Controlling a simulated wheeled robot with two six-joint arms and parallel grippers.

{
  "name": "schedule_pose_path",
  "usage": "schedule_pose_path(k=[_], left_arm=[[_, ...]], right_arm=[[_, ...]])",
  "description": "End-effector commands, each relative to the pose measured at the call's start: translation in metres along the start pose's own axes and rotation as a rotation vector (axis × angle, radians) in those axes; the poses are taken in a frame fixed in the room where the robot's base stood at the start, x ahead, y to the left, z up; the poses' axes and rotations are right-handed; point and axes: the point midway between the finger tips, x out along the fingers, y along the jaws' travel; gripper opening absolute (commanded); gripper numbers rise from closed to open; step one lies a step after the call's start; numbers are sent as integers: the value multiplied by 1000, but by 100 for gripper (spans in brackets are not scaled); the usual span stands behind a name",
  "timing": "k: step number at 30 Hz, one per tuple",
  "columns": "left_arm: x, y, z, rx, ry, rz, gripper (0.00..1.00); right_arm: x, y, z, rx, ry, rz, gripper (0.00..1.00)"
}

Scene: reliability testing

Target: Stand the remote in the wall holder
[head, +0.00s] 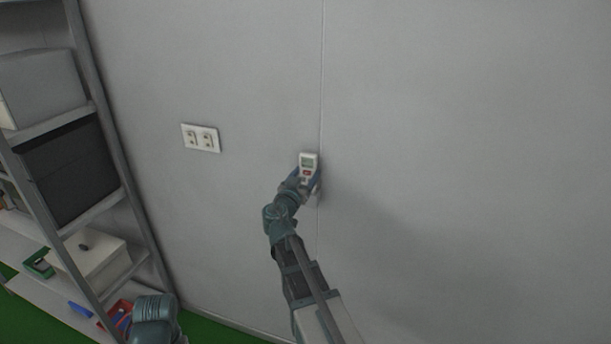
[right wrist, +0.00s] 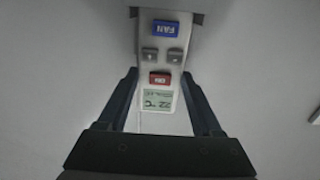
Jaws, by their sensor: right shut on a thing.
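The remote (head: 308,161) is white with a small screen at its upper end and a red button below it. It is upright, close to the wall. In the right wrist view the remote (right wrist: 160,65) shows its screen, red, grey and blue FAN buttons. My right gripper (head: 306,181) is shut on it, with one finger on each side. A pale grey piece, apparently the wall holder (right wrist: 118,9), is at the remote's FAN end; in the head view it is mostly hidden. I cannot tell how deep the remote sits in it. My left gripper is not in view.
A white wall plate (head: 201,138) with switches or sockets is left of the remote. A metal shelf rack (head: 128,190) with boxes and bins stands at the left. The wall (head: 450,120) to the right is bare.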

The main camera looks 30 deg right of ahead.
Motion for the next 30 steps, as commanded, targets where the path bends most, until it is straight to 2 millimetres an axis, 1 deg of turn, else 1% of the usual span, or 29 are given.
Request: schedule_pose_path(k=[1, 3, 14, 15, 20, 21, 27, 30], left_arm=[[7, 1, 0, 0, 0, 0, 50], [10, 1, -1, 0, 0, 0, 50], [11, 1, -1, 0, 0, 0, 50], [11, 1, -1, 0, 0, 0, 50], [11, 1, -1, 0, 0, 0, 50], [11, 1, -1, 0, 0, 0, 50], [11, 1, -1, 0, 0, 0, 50], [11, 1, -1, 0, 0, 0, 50]], right_arm=[[0, 0, 7, 0, 0, 0, 3], [0, 0, 10, 0, 0, 0, 3], [0, 0, 11, 0, 0, 0, 3], [0, 0, 11, 0, 0, 0, 69], [0, 0, 11, 0, 0, 0, 97], [0, 0, 11, 0, 0, 0, 100], [0, 0, 11, 0, 0, 0, 100], [-6, 0, 12, 0, 0, -1, 100]])
